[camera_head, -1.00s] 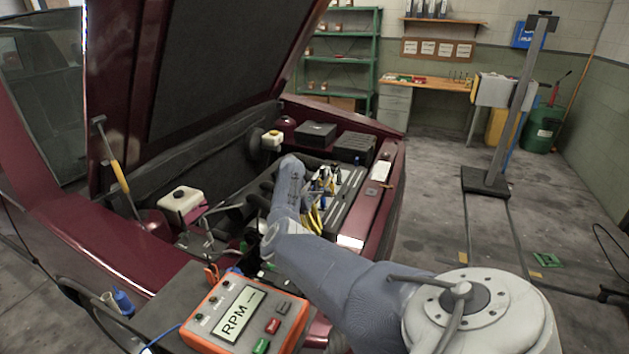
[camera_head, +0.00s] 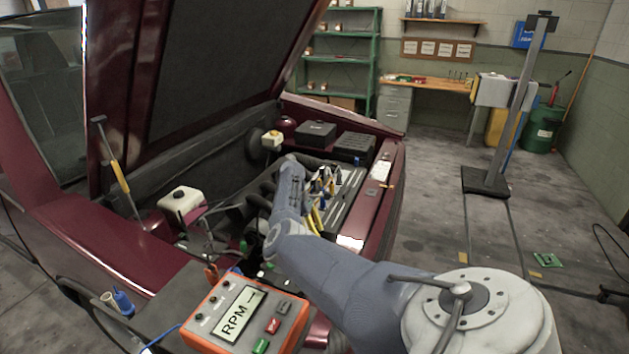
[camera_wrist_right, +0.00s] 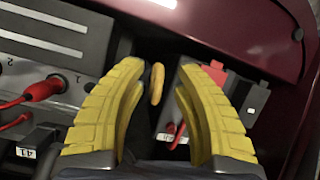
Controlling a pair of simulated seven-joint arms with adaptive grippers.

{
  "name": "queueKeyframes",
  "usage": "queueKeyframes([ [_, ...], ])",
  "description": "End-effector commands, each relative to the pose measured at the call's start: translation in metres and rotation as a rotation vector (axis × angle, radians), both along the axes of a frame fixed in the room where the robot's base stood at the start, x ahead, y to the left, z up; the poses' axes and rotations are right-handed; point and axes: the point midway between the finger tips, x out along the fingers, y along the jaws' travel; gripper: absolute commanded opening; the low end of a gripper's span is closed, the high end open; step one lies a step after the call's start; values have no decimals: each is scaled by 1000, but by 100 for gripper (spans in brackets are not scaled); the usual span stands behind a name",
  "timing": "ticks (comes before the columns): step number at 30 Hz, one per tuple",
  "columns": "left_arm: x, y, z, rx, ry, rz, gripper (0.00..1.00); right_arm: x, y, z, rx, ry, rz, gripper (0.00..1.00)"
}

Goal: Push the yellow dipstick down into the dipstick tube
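The yellow dipstick (camera_wrist_right: 157,83) shows in the right wrist view as a small upright yellow loop handle above a dark gap in the engine bay. My right gripper (camera_wrist_right: 160,70) has its two ridged yellow fingers apart, one on each side of the handle. I see dark gaps between the handle and both fingers. The dipstick tube and the lower part of the dipstick are hidden in the dark gap. In the head view my right arm reaches into the engine bay and hides much of that area. My left gripper is not in view.
Red plugs (camera_wrist_right: 45,90) on a grey block lie left of the fingers, and a battery-like block with a red cap (camera_wrist_right: 200,78) lies right. The raised hood (camera_head: 220,70) stands over the bay. An orange RPM meter (camera_head: 247,315) sits at the front.

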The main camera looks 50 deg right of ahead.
Motion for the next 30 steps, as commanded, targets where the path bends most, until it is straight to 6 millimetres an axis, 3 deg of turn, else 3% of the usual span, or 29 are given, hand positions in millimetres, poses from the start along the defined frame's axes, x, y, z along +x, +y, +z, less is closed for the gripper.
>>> queueKeyframes([
  [11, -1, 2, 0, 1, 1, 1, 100, 4, 1, 9, 1, -2, -1, 31],
  [30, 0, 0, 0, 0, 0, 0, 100, 41, 10, 98, 0, -1, 0, 31],
])
